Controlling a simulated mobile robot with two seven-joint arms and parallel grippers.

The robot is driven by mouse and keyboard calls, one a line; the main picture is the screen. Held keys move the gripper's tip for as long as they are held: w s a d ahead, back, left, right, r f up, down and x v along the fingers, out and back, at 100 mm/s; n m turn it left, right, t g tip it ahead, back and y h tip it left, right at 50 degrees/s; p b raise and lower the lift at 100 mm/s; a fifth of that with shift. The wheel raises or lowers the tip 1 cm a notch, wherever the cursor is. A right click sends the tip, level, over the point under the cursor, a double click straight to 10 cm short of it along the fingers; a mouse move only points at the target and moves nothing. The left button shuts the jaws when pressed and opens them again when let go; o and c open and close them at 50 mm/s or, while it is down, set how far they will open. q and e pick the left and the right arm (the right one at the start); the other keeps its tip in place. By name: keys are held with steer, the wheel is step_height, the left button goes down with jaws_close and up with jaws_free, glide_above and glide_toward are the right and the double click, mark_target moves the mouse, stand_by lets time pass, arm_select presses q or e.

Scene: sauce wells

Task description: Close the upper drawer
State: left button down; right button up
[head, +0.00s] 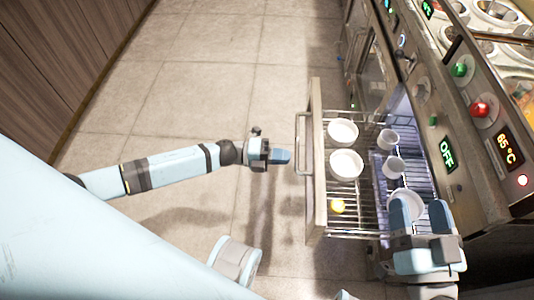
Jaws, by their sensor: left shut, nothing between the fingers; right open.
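The upper drawer (316,190) is pulled out of the metal unit, with its front panel and bar handle (299,145) facing left.
The metal unit (440,120) stands on the right, with lit knobs and a display reading OFF (447,153). Food wells (497,12) are on top. Tiled floor (190,85) is free to the left, up to a wooden panel wall (50,60).

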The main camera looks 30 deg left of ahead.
mark_target(314, 159)
arm_select(q)
steer(key=b+x, duration=0.1)
steer(key=x, duration=0.3)
steer(key=shift+w+d+f, duration=0.1)
steer(key=shift+d, duration=0.25)
steer(key=shift+w+d, duration=0.3)
steer(key=shift+d, duration=0.35)
arm_select(e)
steer(key=shift+s+a+r+t+y, duration=0.1)
steer(key=shift+a+r+t+y, duration=0.25)
steer(key=shift+r, duration=0.3)
arm_select(q)
steer(key=shift+d, duration=0.15)
arm_select(e)
steer(key=shift+r, duration=0.1)
arm_select(q)
steer(key=shift+w+d, duration=0.15)
steer(key=shift+d, duration=0.1)
steer(key=b+x, duration=0.6)
steer(key=x, duration=2.5)
steer(key=shift+r, duration=0.3)
arm_select(e)
step_height(314, 159, down, 9)
steer(key=n+g, duration=0.1)
steer(key=g, duration=0.2)
steer(key=shift+a+r, duration=0.15)
steer(key=shift+a, duration=0.3)
